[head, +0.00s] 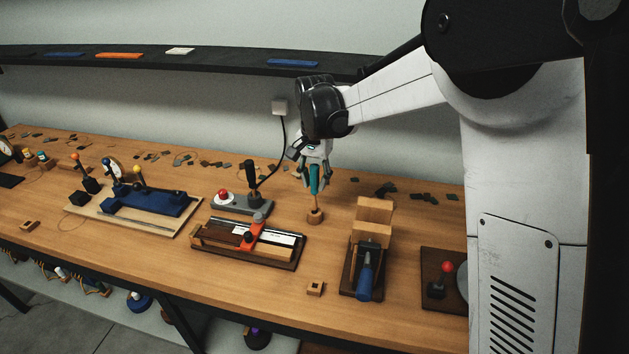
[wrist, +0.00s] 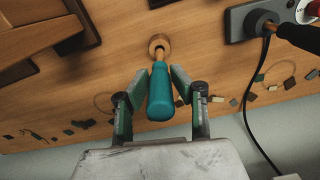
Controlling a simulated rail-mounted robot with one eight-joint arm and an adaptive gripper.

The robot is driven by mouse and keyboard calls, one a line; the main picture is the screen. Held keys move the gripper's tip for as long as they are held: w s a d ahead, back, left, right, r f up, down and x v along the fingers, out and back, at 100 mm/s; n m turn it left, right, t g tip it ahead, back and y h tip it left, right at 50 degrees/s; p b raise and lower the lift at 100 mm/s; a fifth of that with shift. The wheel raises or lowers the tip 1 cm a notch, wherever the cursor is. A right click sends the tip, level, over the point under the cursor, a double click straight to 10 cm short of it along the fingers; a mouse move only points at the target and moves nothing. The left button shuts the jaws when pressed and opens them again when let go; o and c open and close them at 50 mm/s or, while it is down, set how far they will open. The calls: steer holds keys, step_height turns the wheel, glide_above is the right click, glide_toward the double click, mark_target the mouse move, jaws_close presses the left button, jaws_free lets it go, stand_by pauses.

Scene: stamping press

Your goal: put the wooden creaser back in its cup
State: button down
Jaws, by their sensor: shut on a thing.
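The creaser has a teal handle (head: 314,178) and a thin wooden shaft pointing down. My gripper (head: 314,186) is shut on its handle and holds it about upright. In the wrist view the handle (wrist: 160,95) sits between the two finger pads of my gripper (wrist: 159,82). The small round wooden cup (head: 315,216) stands on the bench right below; it also shows in the wrist view (wrist: 153,43). The shaft's lower end meets the cup's opening in both views. I cannot tell how deep the tip sits inside.
A grey base with a red knob and black lever (head: 243,203) stands left of the cup. A ruler jig with a red slider (head: 249,240) lies in front-left. A wooden fixture with a blue handle (head: 366,262) stands to the right. Dark scraps (head: 385,190) lie behind.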

mark_target(315, 191)
steer(key=shift+f, duration=0.2)
steer(key=shift+f+b, duration=0.35)
steer(key=shift+b, duration=0.1)
steer(key=shift+f+b, duration=1.1)
steer(key=shift+f, duration=0.4)
steer(key=c, duration=1.4)
jaws_free()
steer(key=shift+r, duration=0.15)
step_height(315, 191, up, 12)
steer(key=shift+f, duration=0.1)
steer(key=shift+s+d, duration=0.1)
